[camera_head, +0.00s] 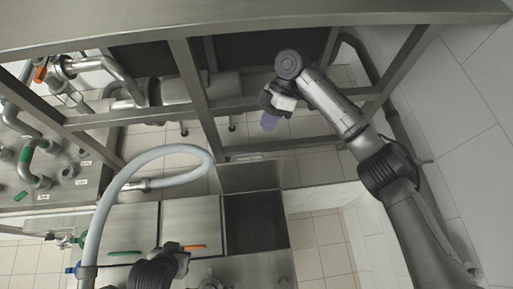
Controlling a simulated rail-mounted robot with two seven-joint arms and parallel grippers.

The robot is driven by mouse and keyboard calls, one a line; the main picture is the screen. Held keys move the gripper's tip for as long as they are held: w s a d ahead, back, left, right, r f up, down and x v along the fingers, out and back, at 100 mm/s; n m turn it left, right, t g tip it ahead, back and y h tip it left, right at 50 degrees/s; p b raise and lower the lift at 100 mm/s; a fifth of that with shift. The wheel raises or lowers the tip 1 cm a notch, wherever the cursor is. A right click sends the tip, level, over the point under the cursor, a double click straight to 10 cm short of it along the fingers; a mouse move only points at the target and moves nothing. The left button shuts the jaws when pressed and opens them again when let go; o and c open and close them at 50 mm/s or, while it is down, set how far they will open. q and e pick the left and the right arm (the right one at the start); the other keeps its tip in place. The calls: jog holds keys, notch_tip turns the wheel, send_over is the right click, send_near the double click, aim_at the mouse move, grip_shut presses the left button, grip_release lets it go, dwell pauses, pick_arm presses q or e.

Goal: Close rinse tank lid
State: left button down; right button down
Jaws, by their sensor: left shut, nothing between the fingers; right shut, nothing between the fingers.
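An open tank (256,226) with a dark square opening is right of centre in the head view. A grey metal panel (250,178) stands behind the opening and looks like its raised lid. My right gripper (270,122), with purple fingertips, is shut and empty, above and beyond the raised lid and apart from it. My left gripper (178,254) is low in the view, left of the open tank, near an orange handle (194,247) on a closed lid. Its fingertips are hard to make out; it looks shut and empty.
Two closed metal lids (192,219) lie left of the opening; one has a green handle (125,253). A pale hose (110,190) loops over the left side. Frame posts (195,95) and a top beam (250,22) surround my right arm. Pipes (95,70) fill the far left.

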aim_at(250, 166)
jog(key=shift+p+x, duration=0.75)
jog(key=shift+x, duration=3.95)
